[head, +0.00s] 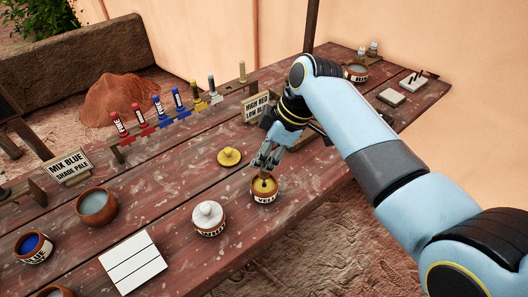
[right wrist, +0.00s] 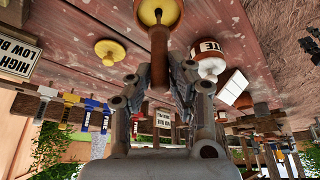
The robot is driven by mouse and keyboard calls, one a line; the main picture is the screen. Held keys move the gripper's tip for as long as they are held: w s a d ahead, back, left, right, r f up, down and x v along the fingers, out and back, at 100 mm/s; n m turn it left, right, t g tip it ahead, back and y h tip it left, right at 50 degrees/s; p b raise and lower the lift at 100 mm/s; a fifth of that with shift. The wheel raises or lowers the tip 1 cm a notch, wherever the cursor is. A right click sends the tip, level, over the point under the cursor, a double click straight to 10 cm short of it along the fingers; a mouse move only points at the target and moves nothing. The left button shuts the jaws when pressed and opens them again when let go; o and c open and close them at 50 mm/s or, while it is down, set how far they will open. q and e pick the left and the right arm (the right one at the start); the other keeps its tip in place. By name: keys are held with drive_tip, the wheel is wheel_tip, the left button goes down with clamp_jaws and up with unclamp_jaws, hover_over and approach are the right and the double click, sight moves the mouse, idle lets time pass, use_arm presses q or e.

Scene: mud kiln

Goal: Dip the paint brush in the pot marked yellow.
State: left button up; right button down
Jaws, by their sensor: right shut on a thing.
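The small terracotta pot (head: 264,196) with yellow paint and a white label stands uncovered near the table's front edge. In the right wrist view its yellow inside (right wrist: 146,12) is at the top. My right gripper (head: 266,160) is just above the pot, shut on the paint brush (right wrist: 158,55), whose brown handle points down. The brush's lower end is over or in the yellow paint; the exact depth is hard to tell. A yellow knobbed lid (head: 229,157) lies on the table behind the pot. My left gripper is not in view.
A white lidded pot (head: 209,218) stands close to the left. A blue pot (head: 34,247), a bowl (head: 97,206) and a white board (head: 133,263) are further left. Paint tubes (head: 158,107) stand in a rack behind. A sign (head: 256,107) is behind my gripper.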

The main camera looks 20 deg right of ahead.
drive_tip(key=shift+f, duration=0.1)
idle(0.3)
drive_tip(key=shift+p, duration=0.35)
idle(0.3)
idle(0.4)
wheel_tip(320, 180, up, 5)
drive_tip(key=p, duration=0.5)
drive_tip(key=shift+r, duration=1)
